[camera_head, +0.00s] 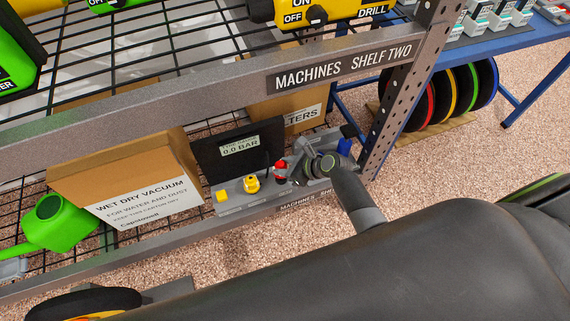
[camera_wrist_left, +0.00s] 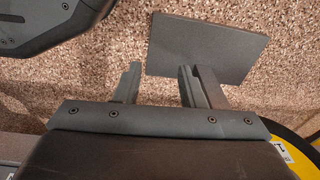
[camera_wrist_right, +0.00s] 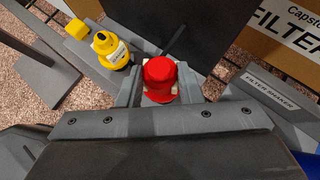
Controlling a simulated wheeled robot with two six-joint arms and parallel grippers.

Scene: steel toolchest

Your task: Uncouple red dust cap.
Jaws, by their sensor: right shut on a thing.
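The red dust cap (camera_wrist_right: 160,76) sits between the fingers of my right gripper (camera_wrist_right: 159,92) in the right wrist view, and the fingers are shut on it. A pale part shows just under the cap. In the head view the red cap (camera_head: 280,169) stands on a grey base plate (camera_head: 233,203) on the lower shelf, and my right gripper (camera_head: 293,173) reaches it from the right. My left gripper (camera_wrist_left: 157,85) is open and empty over the speckled floor in the left wrist view.
A yellow fitting (camera_head: 251,184) and a yellow block (camera_head: 222,196) are left of the cap. A dark panel with a pressure display (camera_head: 240,146) stands behind. A wet dry vacuum carton (camera_head: 125,175) is at left. The upper shelf beam (camera_head: 200,97) runs above the work area.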

